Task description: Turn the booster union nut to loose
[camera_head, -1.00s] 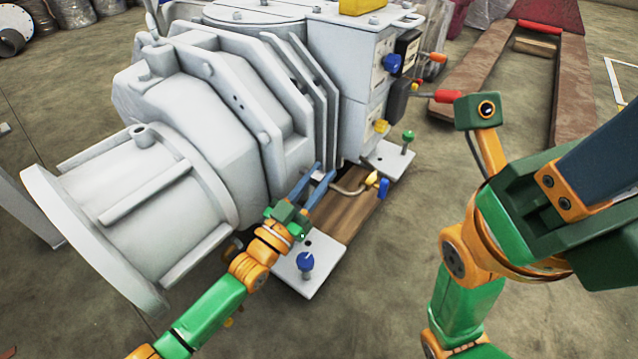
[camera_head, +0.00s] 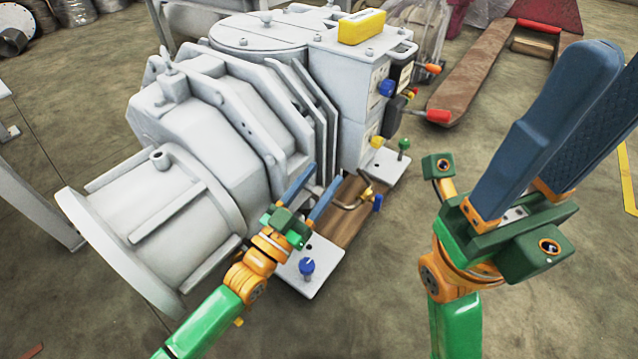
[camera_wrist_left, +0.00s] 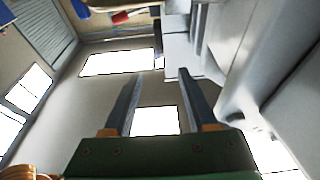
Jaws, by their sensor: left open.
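A large grey vacuum pump (camera_head: 215,120) stands at the left and middle of the head view. A bent pipe with a brass-coloured fitting (camera_head: 367,191) and a blue handle (camera_head: 378,203) sits low beside it; I cannot tell for sure whether this fitting is the booster union nut. My left gripper (camera_head: 322,180) is open and empty by the pump's lower side, left of the pipe and apart from the fitting. Its two fingers (camera_wrist_left: 159,76) also show spread, with nothing between them, in the left wrist view. My right gripper (camera_head: 606,65) is raised at the right, fingers apart and empty.
A blue knob (camera_head: 307,267) stands on a grey base plate (camera_head: 322,285) close below my left gripper. A green knob (camera_head: 404,144) and a red handle (camera_head: 438,116) stick out near the pump's far end. Open floor lies to the right.

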